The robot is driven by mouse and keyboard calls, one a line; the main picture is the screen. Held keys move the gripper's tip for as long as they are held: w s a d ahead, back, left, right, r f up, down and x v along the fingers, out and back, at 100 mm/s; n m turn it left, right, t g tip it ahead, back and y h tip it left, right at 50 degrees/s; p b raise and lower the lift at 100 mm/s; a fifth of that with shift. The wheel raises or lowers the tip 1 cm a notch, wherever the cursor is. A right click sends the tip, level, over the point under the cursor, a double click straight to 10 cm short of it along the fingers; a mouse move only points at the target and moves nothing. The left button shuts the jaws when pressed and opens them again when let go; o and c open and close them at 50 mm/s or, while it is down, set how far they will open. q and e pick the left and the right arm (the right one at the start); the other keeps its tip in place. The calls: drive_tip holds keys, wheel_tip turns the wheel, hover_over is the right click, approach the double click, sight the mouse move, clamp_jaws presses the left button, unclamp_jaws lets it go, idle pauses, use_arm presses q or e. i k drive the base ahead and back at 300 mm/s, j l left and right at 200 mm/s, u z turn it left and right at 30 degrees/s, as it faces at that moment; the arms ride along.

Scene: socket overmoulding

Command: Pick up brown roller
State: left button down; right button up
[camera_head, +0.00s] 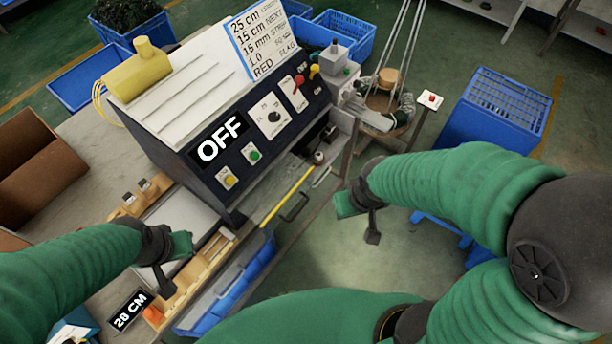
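A brown cylindrical piece (388,78) sits at the top of a round spool stand at the back right of the machine. It is the only brown roller shape I can make out. My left gripper (166,282) hangs over the wooden rack at the lower left, far from the brown piece. My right gripper (371,236) points down over the open floor, in front of and below the spool stand, clear of it. Both grippers look empty. Their fingers are small and dark, so their opening is unclear.
A control machine (222,115) with an OFF display fills the middle left. A yellow cylinder (137,72) lies on its top. The wooden rack (198,268) and a "28 CM" display (130,310) are lower left. A blue crate (497,108) stands right. Floor below my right gripper is clear.

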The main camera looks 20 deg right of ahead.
sight(319, 162)
drive_tip(key=i+l+u, duration=0.2)
drive_tip(key=l+u, duration=0.15)
drive_tip(key=i+l+u, duration=0.1)
drive_tip(key=l+u, duration=0.65)
drive_tip(key=l, duration=0.2)
